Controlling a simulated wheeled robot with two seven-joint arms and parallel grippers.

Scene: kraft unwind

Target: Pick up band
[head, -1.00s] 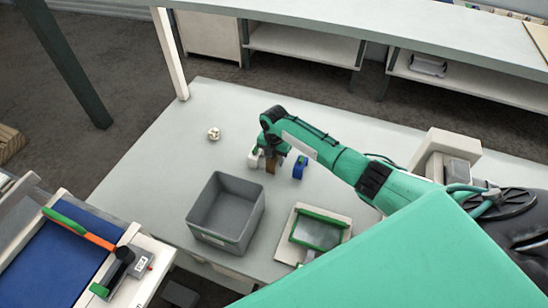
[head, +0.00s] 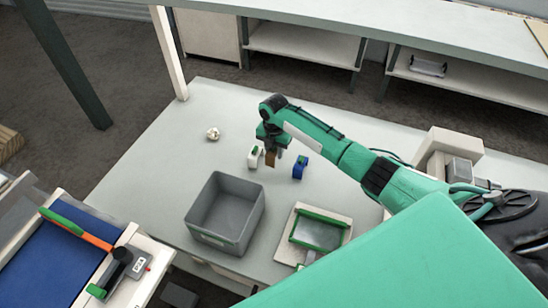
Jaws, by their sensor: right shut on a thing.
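My right gripper (head: 270,149) reaches over the table from the right, pointing down. It is shut on a small brown piece, which I take to be the band (head: 270,160). The band is held upright below the fingers, seemingly just above the table top. The fingertips are small and partly hidden by the wrist. My left gripper is not in view.
A small white and green item (head: 254,158) stands just left of the band, a blue one (head: 300,167) to its right. A crumpled whitish ball (head: 213,134) lies farther left. An empty grey bin (head: 193,213) and a green-framed tray (head: 342,238) stand nearer on the table (head: 160,170).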

